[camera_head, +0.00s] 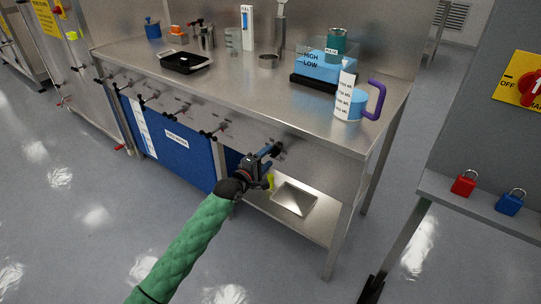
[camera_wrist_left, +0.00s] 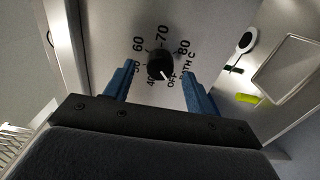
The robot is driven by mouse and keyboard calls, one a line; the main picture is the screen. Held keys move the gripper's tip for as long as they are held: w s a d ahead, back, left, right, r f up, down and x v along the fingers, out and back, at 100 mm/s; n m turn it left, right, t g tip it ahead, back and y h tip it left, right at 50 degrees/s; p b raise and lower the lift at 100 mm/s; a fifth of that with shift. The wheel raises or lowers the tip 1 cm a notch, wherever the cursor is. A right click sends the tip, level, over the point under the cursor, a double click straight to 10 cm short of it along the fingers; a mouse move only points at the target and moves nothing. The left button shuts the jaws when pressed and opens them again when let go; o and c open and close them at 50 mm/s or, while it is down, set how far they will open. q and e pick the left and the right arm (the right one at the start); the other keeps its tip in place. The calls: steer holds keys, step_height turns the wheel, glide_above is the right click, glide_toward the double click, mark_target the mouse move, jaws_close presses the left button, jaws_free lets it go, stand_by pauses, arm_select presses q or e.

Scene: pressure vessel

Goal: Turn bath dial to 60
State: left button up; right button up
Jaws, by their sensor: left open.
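The bath dial (camera_wrist_left: 160,66) is a round black knob on the front face under the steel bench top. Its white pointer line aims to the lower right, by the OFF mark. The marks 40, 50, 60, 70 and 80 run around it, with 60 at its upper left. My left gripper (camera_wrist_left: 159,72) is open, with one blue finger on each side of the knob. I cannot tell whether either finger touches it. In the head view my left gripper (camera_head: 267,158) is at the bench front, close to the dark dial (camera_head: 279,147).
On the bench (camera_head: 225,80) stand a blue bath box (camera_head: 318,66), a jug with a purple handle (camera_head: 350,105) and a black tray (camera_head: 184,63). Several valve taps stick out along the bench front to the left. A lower shelf holds a metal plate (camera_head: 294,198).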

arm_select(q)
steer(key=shift+x, duration=1.35)
steer(key=shift+c, duration=0.2)
steer(key=c, duration=0.9)
steer(key=shift+m, duration=0.3)
